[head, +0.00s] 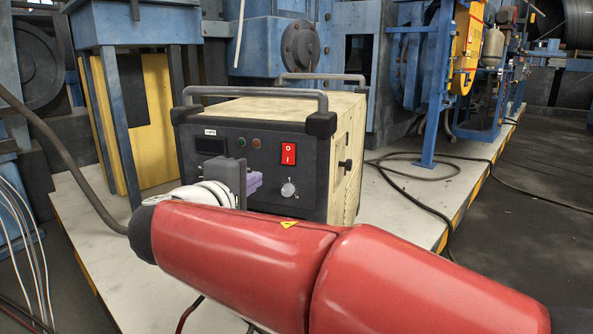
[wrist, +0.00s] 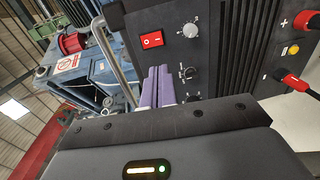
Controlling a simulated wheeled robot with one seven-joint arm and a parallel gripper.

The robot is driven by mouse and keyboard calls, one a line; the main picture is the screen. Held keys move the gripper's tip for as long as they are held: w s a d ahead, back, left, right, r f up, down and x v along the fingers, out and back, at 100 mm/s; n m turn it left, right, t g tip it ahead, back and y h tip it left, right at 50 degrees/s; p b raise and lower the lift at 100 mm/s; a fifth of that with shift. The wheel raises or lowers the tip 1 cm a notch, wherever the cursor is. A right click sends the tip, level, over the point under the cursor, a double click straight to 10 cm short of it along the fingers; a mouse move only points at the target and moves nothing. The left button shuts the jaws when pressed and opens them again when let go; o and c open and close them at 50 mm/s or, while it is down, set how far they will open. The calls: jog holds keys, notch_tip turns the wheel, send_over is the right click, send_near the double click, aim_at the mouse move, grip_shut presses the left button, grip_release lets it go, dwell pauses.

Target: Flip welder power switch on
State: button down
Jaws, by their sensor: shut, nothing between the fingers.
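The welder (head: 250,150) is a black-fronted box with a cream top and side and grey handles, standing on a pale platform. Its red power switch (head: 288,154), marked O and I, sits on the front panel above a grey knob. In the wrist view the switch (wrist: 152,40) is at upper centre, left of the knob. My gripper (head: 256,180) is in front of the panel, left of and below the switch in the head view. Its purple fingers (wrist: 157,84) are together and empty, apart from the switch in the picture. Any contact with the panel cannot be told.
Red and black cable plugs (wrist: 292,80) stick out of the panel in the wrist view. Blue machinery (head: 270,45) stands behind the welder. A dark cable (head: 410,190) lies on the platform to the right. The platform right of the welder is mostly clear.

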aim_at(287, 163)
jog(key=x, duration=1.4)
jog(key=shift+f, duration=0.1)
jog(key=shift+w+d+b, duration=0.1)
jog(key=shift+w+b, duration=0.05)
jog(key=shift+b, duration=0.15)
